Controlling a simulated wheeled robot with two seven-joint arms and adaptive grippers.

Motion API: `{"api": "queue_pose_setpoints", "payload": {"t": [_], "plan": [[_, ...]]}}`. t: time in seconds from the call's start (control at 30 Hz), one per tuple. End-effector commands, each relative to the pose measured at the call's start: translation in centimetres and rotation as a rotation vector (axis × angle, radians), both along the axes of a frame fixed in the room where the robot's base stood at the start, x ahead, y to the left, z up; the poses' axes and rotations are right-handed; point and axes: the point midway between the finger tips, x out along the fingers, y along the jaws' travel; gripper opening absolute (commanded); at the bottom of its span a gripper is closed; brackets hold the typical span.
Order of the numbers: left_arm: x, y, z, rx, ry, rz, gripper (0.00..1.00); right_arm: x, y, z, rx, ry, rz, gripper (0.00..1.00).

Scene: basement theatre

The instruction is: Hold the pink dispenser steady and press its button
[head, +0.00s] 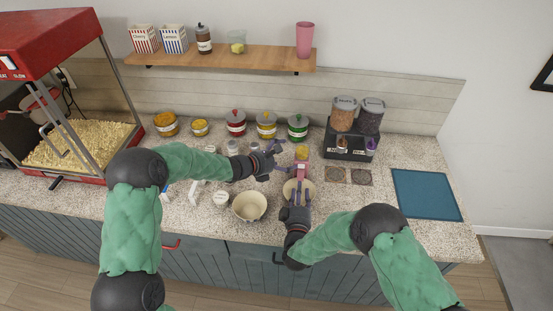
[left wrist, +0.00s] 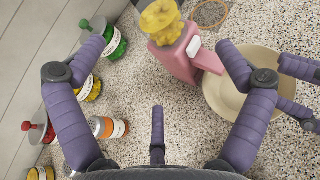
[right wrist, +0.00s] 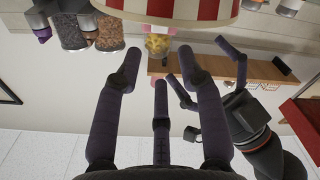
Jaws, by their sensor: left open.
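The pink dispenser (head: 301,168), with yellow contents in its clear top, stands upright on the counter. In the left wrist view the dispenser (left wrist: 176,55) shows a white button on its side. My left gripper (head: 279,155) is open and empty, just left of the dispenser and apart from it. A cream bowl (left wrist: 238,90) sits under the dispenser's front; its outside looks red-and-white striped in the right wrist view (right wrist: 180,10). My right gripper (head: 298,192) is open at the bowl's near side. Whether it touches the bowl cannot be told.
Another cream bowl (head: 250,207) stands to the left. Several lidded jars (head: 236,122) line the back. A double dispenser (head: 350,145) and a blue mat (head: 426,195) are to the right. The popcorn machine (head: 70,100) fills the left end. A shelf (head: 220,57) hangs above.

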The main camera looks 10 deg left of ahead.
Motion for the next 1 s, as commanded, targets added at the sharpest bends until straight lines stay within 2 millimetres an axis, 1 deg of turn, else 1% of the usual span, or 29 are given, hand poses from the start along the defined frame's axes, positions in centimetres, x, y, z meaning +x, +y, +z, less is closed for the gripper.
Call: {"api": "queue_pose_setpoints", "payload": {"t": [0.1, 0.3, 0.43, 0.63, 0.9, 0.93, 0.97, 1.0], "plan": [[1.3, -1.4, -0.8, -0.001, 0.001, -0.002, 1.00, 0.0, 0.0, 0.0, 0.000, 0.000, 0.000, 0.39], [3.2, -3.1, -1.8, -0.001, 0.001, 0.000, 1.00, 0.0, 0.0, 0.0, 0.000, 0.000, 0.000, 0.39], [4.0, -3.8, -2.2, -0.001, 0.000, 0.000, 1.00, 0.0, 0.0, 0.0, 0.000, 0.000, 0.000, 0.39], [4.6, -4.3, -2.6, -0.001, 0.001, 0.003, 1.00, 0.0, 0.0, 0.0, 0.000, 0.000, 0.000, 0.39], [4.7, -4.4, -2.6, -0.001, 0.001, 0.003, 1.00, 0.0, 0.0, 0.0, 0.000, 0.000, 0.000, 0.39], [4.7, -4.4, -2.6, -0.001, 0.001, 0.003, 0.97, 0.0, 0.0, 0.0, 0.000, 0.000, 0.000, 0.39], [4.7, -4.4, -2.6, -0.001, 0.001, 0.003, 0.89, 0.0, 0.0, 0.0, 0.000, 0.000, 0.000, 0.39], [4.7, -4.4, -2.6, -0.001, 0.001, 0.003, 0.77, 0.0, 0.0, 0.0, 0.000, 0.000, 0.000, 0.39]]}}
